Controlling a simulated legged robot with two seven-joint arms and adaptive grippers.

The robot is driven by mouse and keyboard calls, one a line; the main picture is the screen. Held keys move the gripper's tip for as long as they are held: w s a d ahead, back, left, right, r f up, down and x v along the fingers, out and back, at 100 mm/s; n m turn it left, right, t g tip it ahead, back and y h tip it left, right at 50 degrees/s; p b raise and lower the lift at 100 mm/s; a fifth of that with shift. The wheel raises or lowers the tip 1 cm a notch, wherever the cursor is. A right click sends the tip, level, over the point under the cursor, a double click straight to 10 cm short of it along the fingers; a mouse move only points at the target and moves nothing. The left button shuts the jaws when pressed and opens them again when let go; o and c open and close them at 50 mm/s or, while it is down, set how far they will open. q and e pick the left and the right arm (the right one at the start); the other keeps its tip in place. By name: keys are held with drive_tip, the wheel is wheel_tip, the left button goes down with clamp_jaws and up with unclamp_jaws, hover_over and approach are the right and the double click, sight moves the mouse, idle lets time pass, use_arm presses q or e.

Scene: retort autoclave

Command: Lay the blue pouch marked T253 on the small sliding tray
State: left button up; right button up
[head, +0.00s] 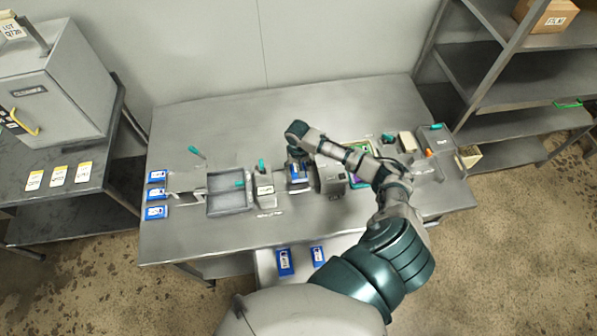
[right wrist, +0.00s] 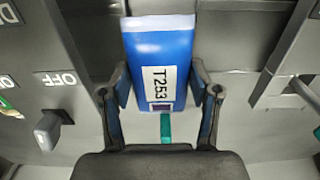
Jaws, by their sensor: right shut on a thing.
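The blue pouch marked T253 (right wrist: 163,48) has a white band along its top edge and a white label. My right gripper (right wrist: 165,88) is shut on it, one finger at each side. In the head view the right gripper (head: 298,158) holds the pouch (head: 298,174) over the middle of the table, between small grey machines; its height above the surface is hard to tell. A shallow grey tray (head: 228,209) lies left of it. I cannot tell for sure whether this is the small sliding tray. My left gripper is not in view.
Several blue pouches (head: 157,194) lie at the table's left end, and two more (head: 285,262) lie at the front. A grey machine (head: 331,180) stands close right of the gripper, another device (head: 264,190) close left. The back left of the table (head: 225,125) is clear.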

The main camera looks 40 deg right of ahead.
sight(296, 169)
drive_tip(key=shift+a+f, duration=0.2)
drive_tip(key=shift+s+a+f, duration=0.1)
drive_tip(key=shift+a+f, duration=0.1)
drive_tip(key=shift+f, duration=0.35)
drive_tip(key=shift+s+a+f, duration=0.1)
drive_tip(key=shift+a+f, duration=0.1)
drive_tip(key=shift+f, duration=0.3)
drive_tip(key=shift+w+f, duration=0.1)
drive_tip(key=shift+f, duration=0.15)
drive_tip(key=shift+d+f, duration=0.15)
drive_tip(key=shift+d, duration=0.1)
drive_tip(key=o, duration=1.1)
drive_tip(key=shift+d, duration=0.15)
drive_tip(key=shift+c, duration=0.2)
drive_tip(key=shift+o, duration=0.8)
drive_tip(key=shift+d, duration=0.1)
drive_tip(key=shift+f, duration=0.1)
drive_tip(key=shift+a+r, duration=0.25)
drive_tip(key=shift+r, duration=0.05)
drive_tip(key=r, duration=1)
drive_tip(key=shift+d+r, duration=0.2)
drive_tip(key=shift+r, duration=0.6)
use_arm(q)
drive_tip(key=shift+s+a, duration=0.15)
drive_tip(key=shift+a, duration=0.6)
use_arm(e)
drive_tip(key=shift+a+r, duration=0.1)
drive_tip(key=shift+a, duration=0.05)
